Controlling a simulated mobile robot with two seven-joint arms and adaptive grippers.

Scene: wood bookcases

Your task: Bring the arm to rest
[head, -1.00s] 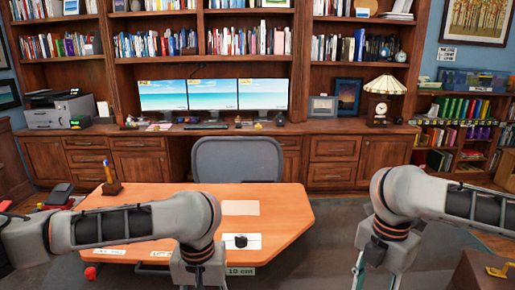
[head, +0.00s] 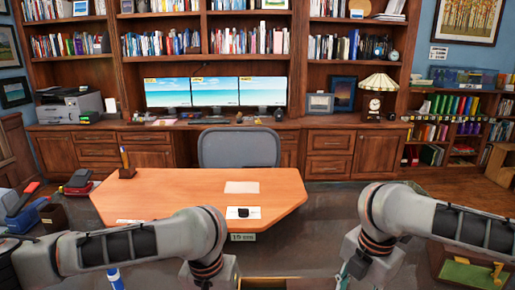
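My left arm comes in from the left. Its last visible grey link (head: 208,268) bends down out of the bottom edge, in front of the desk. The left fingers are below the picture. My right arm comes in from the right and its wrist points down and left. At its end a small teal and dark part of the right gripper (head: 346,274) shows at the bottom edge, and its fingertips are cut off. I see nothing held.
A grey chair (head: 238,148) stands behind the desk. Bookcases with three monitors (head: 208,92) fill the back wall. A box with a green top (head: 470,276) is at the lower right.

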